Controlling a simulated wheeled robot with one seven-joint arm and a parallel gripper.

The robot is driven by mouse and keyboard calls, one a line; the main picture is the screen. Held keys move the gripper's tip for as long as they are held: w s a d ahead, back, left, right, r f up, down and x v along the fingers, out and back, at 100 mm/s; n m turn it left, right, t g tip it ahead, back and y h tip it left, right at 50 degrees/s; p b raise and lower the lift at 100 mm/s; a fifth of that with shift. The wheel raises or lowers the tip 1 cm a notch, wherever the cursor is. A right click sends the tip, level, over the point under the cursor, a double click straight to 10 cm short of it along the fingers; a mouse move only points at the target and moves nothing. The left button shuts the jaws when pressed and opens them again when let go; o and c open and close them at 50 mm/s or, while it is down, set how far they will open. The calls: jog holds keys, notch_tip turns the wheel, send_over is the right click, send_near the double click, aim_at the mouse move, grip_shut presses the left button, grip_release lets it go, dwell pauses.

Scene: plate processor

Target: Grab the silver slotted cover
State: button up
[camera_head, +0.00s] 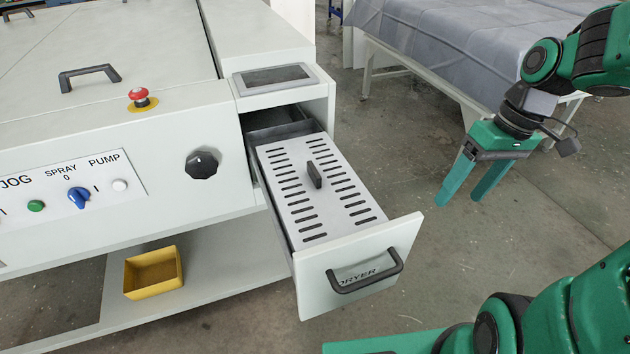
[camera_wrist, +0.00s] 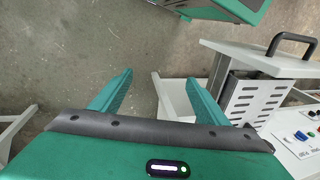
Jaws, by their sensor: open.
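The silver slotted cover (camera_head: 330,203) lies in the open drawer marked DRYER (camera_head: 350,265), in the head view. It is a flat plate with rows of dark slots and a small black upright handle (camera_head: 314,174) near its middle. Part of the cover (camera_wrist: 243,98) also shows at the right in the wrist view. My gripper (camera_head: 460,198) is to the right of the drawer, apart from it, with its green fingers spread and pointing down. In the wrist view the space between the fingertips (camera_wrist: 160,83) is empty, with the floor and a pale surface beyond.
The drawer's front has a dark bar handle (camera_head: 365,270). A small screen (camera_head: 274,78) sits on the machine above the drawer. A yellow bin (camera_head: 153,272) stands on the low shelf. A cloth-covered table (camera_head: 450,40) is behind my arm. Open floor lies right of the drawer.

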jog(key=w+a+n+g+y, duration=0.1)
jog(key=w+a+n+y, duration=0.4)
jog(key=w+a+n, duration=0.45)
jog(key=n+g+y, duration=0.3)
jog(key=n+y, duration=0.2)
jog(key=n, duration=0.4)
send_near(316, 171)
jog(key=shift+y, duration=0.3)
jog(key=x, duration=0.3)
jog(key=f+x, duration=0.1)
jog(key=x, duration=0.1)
jog(key=w+x, duration=0.1)
jog(key=x, duration=0.2)
jog(key=shift+s+a+f, duration=0.1)
jog(key=shift+f, duration=0.2)
jog(key=c, duration=1.5)
